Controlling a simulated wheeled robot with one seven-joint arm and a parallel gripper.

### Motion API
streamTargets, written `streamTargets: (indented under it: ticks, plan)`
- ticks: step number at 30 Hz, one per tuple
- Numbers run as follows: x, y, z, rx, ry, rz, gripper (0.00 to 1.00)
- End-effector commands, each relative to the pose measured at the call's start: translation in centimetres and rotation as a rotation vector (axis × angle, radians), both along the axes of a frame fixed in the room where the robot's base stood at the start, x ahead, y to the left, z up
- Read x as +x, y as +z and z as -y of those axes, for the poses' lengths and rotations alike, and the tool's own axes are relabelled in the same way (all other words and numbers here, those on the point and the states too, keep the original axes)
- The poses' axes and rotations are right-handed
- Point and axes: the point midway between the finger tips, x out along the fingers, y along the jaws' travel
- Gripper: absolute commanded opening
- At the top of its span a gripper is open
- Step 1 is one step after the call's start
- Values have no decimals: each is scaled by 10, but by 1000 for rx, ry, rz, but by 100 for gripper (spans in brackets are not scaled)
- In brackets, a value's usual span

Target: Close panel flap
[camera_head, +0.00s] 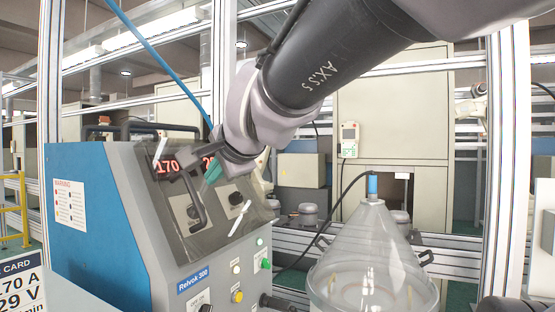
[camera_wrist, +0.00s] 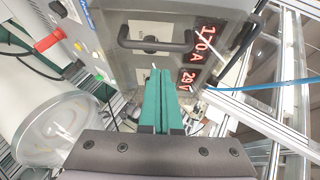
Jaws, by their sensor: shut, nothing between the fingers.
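The flap's dark bar handle (camera_head: 196,203) also shows at the top of the wrist view (camera_wrist: 155,46). I cannot tell whether the flap is flush with the panel. My gripper (camera_head: 213,172) is at the upper part of the panel, right of the handle. Its green fingers (camera_wrist: 160,77) are shut, empty and pointing at the panel below the handle.
A clear cone-topped vessel (camera_head: 368,260) with a blue neck stands right of the cabinet. A green button (camera_head: 266,264) and a yellow button (camera_head: 238,297) are on the cabinet's lower front. The red display (camera_wrist: 188,78) reads 29 V. A settings card (camera_head: 22,285) stands at lower left.

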Motion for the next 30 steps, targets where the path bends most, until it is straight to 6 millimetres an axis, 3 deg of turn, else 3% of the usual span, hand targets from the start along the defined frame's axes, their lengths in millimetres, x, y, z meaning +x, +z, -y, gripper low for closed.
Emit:
streamTargets:
  ticks: [12, 18, 22, 26, 29, 30]
  plan:
    - [-73, 20, 7, -3, 2, 7, 0]
    - [-89, 23, 7, -5, 2, 5, 0]
    - [-88, 26, 12, -11, 2, 8, 0]
    - [-70, 40, 52, -62, -9, 21, 0]
    - [-45, 50, 112, -154, -18, 27, 0]
    - [-34, 50, 140, -202, -18, 26, 0]
